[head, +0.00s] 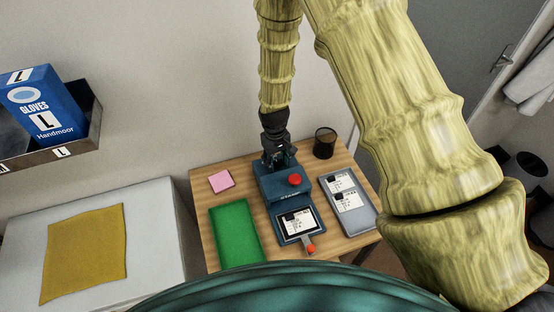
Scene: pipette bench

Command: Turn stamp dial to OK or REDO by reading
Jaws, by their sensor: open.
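A dark blue stamp machine (286,193) stands in the middle of the wooden table. It has a red button (295,180) on its upper block. A white printed card (298,224) lies on its lower plate; its text and any reading are too small to make out. A lever with an orange-red knob (311,248) sticks out at the machine's front. My gripper (279,161) is open, pointing down at the back of the machine's upper block. I cannot tell whether it touches the machine. I cannot make out the stamp dial; the gripper covers that part of the machine.
A grey tray (361,217) with white cards (347,200) lies right of the machine. A green mat (235,232) and pink notes (221,181) lie left. A black cup (325,143) stands at the back right. A blue glove box (47,105) sits in a wall bin.

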